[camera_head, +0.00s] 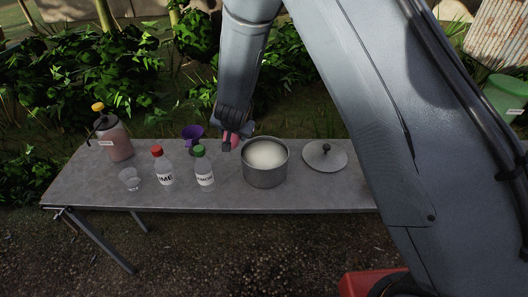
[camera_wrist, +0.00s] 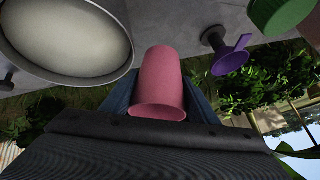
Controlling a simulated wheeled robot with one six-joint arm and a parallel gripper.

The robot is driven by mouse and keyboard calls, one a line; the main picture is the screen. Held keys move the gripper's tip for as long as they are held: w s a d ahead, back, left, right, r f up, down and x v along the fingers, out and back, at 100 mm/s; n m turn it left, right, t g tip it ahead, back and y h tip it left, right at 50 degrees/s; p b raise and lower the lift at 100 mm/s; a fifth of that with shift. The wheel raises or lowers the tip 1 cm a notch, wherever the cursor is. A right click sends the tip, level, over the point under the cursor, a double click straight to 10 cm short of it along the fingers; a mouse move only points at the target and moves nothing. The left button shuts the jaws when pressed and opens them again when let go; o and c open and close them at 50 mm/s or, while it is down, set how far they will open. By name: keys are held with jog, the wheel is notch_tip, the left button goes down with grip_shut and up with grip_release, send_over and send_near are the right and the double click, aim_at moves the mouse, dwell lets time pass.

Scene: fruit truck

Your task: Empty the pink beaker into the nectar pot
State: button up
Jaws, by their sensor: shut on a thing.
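The pink beaker (camera_head: 235,141) is held by my gripper (camera_head: 230,138) above the back edge of the table, just left of the pot. In the wrist view the beaker (camera_wrist: 161,80) fills the middle, its wider end towards the picture's bottom; its inside is hidden. My gripper is shut on it, with its dark body (camera_wrist: 160,145) across the bottom of the wrist view. The nectar pot (camera_head: 265,176) is a grey metal pot, uncovered, with pale contents. It also shows in the wrist view (camera_wrist: 110,77), beside the beaker and apart from it in the picture.
The grey table (camera_head: 330,193) also holds a lid (camera_head: 325,157) right of the pot. To the left stand a green-capped bottle (camera_head: 204,170), a red-capped bottle (camera_head: 162,168), a purple funnel-like thing (camera_head: 193,138), a clear cup (camera_head: 130,179) and a yellow-topped jug (camera_head: 114,135).

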jog(key=shift+w+a+f+n+g+h+b, duration=0.15)
jog(key=shift+a+f+n+g+h+b, duration=0.25)
jog(key=shift+a+h, duration=0.45)
jog(key=shift+w+a+f+h, duration=0.1)
jog(key=shift+a+f+h, duration=0.05)
jog(key=shift+h, duration=0.3)
dwell(0.8)
